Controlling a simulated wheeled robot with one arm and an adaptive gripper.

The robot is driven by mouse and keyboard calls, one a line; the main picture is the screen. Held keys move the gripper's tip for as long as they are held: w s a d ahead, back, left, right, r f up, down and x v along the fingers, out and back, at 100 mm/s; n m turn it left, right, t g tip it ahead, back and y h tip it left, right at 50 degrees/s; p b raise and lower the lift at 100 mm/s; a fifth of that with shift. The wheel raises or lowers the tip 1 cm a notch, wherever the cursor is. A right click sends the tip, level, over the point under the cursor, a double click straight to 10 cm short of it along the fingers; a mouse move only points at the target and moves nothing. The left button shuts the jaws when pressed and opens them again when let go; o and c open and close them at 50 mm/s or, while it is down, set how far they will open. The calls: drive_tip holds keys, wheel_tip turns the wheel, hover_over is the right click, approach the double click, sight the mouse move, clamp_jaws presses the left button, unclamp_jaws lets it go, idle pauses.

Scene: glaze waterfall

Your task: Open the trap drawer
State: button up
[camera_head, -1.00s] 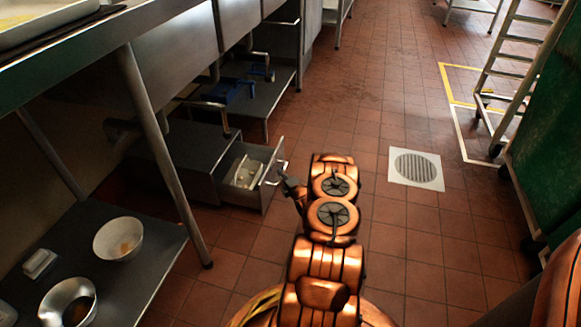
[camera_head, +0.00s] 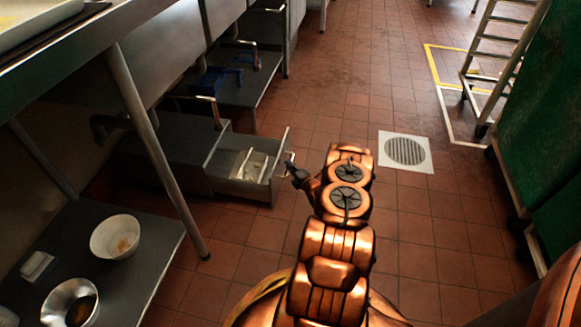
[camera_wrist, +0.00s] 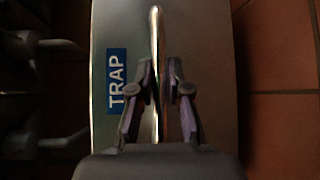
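The trap drawer (camera_head: 240,189) is a grey metal drawer low on the left, standing well out from its cabinet (camera_head: 178,150). In the wrist view its front (camera_wrist: 207,60) has a blue label reading TRAP (camera_wrist: 117,81). The drawer's bar handle (camera_wrist: 157,40) runs between the fingers of my gripper (camera_wrist: 160,85), which are closed in close on both sides of it. In the head view my gripper (camera_head: 291,172) is at the drawer's front; its fingertips are small and dark there. Pale items (camera_head: 250,165) lie inside the drawer.
Blue-handled items (camera_head: 217,79) lie on a shelf behind the drawer. A floor drain (camera_head: 405,151) lies to the right. The tiled floor between is clear.

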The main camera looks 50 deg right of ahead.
drive_tip(key=o, duration=0.3)
drive_tip(key=shift+o, duration=0.2)
drive_tip(key=v, duration=1.2)
idle(0.4)
